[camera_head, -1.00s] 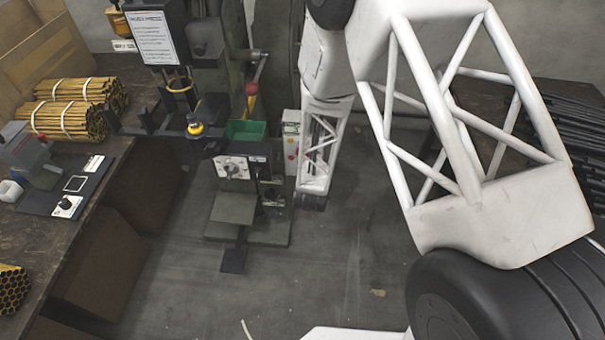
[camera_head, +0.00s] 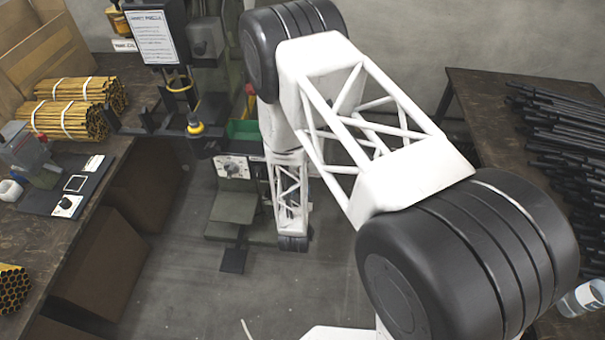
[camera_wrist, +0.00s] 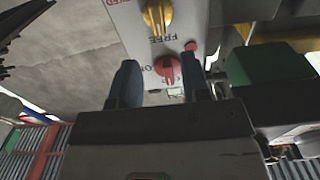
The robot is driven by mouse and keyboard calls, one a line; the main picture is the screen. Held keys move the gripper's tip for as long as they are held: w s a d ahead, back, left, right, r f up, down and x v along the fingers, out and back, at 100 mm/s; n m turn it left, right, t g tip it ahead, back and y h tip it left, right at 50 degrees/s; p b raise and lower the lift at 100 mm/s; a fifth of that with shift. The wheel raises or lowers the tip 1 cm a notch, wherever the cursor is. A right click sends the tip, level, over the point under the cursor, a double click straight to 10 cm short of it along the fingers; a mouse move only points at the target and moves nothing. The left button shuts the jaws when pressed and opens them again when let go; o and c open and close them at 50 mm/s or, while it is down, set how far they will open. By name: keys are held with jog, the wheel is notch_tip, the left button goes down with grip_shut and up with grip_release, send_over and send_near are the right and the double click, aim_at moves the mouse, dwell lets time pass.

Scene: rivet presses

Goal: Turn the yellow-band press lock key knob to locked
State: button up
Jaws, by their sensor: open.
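In the wrist view a yellow key knob (camera_wrist: 157,17) sits on a pale panel (camera_wrist: 195,20) at the top, its grip upright in the picture. The word FREE is beside it, and the end of another word shows at the panel's left edge. A red knob (camera_wrist: 167,68) with an ON label is on the same panel, nearer my gripper. My gripper (camera_wrist: 158,80) is open, its two dark fingers appearing either side of the red knob; contact cannot be told. In the head view the gripper and panel are hidden behind my arm. The green press (camera_head: 235,205) stands mid-floor.
A green bin (camera_wrist: 265,65) is right of my fingers in the wrist view. In the head view, a left bench (camera_head: 120,150) holds bundled yellow tubes (camera_head: 65,118) and a small grey device (camera_head: 30,150). Black rods (camera_head: 560,130) lie on the right table (camera_head: 470,85).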

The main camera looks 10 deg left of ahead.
jog(key=shift+w, duration=3.9)
jog(key=shift+c, duration=0.3)
grip_shut()
